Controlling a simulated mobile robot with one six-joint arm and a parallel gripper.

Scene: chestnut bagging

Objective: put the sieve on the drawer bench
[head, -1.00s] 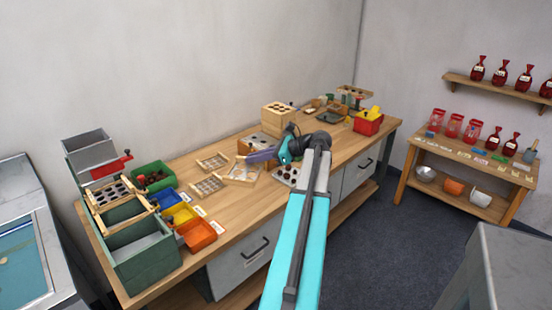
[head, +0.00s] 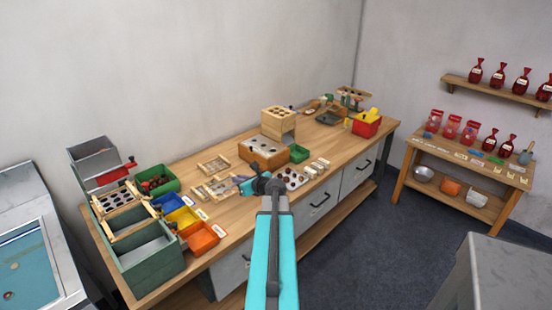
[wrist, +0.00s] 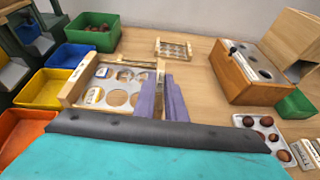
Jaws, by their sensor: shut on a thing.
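The sieve (wrist: 118,88), a light wooden frame around a plate with large round holes, is in the middle left of the wrist view. My gripper (wrist: 170,90) has its purple fingers shut on the right side of its frame. In the head view my gripper (head: 242,182) reaches in from the front, with the sieve (head: 213,188) at its left. The sieve is level and low over the drawer bench (head: 168,275). I cannot tell whether it touches the top. The fingers hide part of its right edge.
Another wooden sieve (wrist: 172,48) lies behind. Blue (head: 166,203), yellow (head: 183,217) and orange (head: 203,238) bins stand to the left, by a green bin (head: 157,181) of chestnuts. A wooden block box (wrist: 250,78) and a holed tray with chestnuts (wrist: 268,138) are to the right.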

